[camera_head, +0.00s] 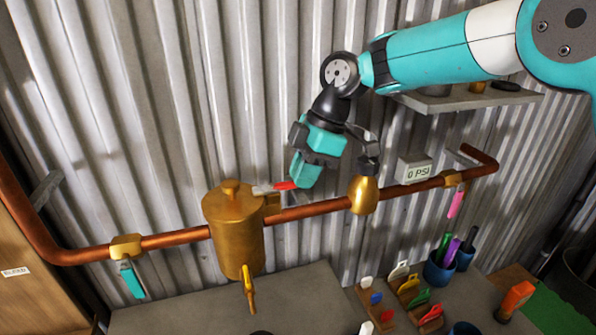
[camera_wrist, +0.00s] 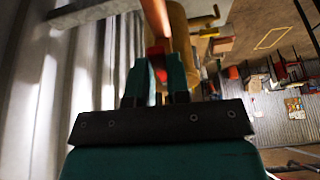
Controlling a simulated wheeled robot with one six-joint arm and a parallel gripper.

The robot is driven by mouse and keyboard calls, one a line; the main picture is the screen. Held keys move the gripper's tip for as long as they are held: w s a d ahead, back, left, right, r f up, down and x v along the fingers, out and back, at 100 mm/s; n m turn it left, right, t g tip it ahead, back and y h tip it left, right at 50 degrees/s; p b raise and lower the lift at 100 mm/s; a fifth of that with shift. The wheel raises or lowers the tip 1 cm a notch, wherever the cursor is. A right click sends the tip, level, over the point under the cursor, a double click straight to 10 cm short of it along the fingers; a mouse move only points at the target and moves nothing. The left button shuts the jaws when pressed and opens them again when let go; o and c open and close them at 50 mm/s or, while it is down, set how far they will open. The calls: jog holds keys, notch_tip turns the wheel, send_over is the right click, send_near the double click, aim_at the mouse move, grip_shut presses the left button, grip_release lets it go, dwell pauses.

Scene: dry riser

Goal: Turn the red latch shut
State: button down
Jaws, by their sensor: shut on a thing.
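The red latch (camera_head: 284,185) sticks out to the right from beside the top of a brass canister (camera_head: 233,232) on the copper pipe. It lies roughly level, with a pale part at its left end. My gripper (camera_head: 297,182) reaches down from the upper right and is shut on the latch's right end. In the wrist view the red latch (camera_wrist: 155,52) shows between the two teal fingers of my gripper (camera_wrist: 157,75). The fingers hide part of the latch. The brass body (camera_wrist: 181,40) stands just beyond the fingers.
The copper pipe (camera_head: 178,239) runs along the corrugated wall. Racks and cups stand on the bench below.

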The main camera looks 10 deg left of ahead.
jog(key=shift+w+a+r, duration=0.1)
jog(key=shift+w+r, duration=0.05)
jog(key=shift+w, duration=0.05)
dwell(0.4)
jog(key=c, duration=1.1)
grip_release()
jog(key=shift+w+d+r, duration=0.1)
jog(key=shift+d+r, duration=0.1)
jog(key=shift+r, duration=0.15)
jog(key=shift+p+v, duration=4.65)
jog(key=shift+v, duration=3.6)
jog(key=shift+a, duration=0.1)
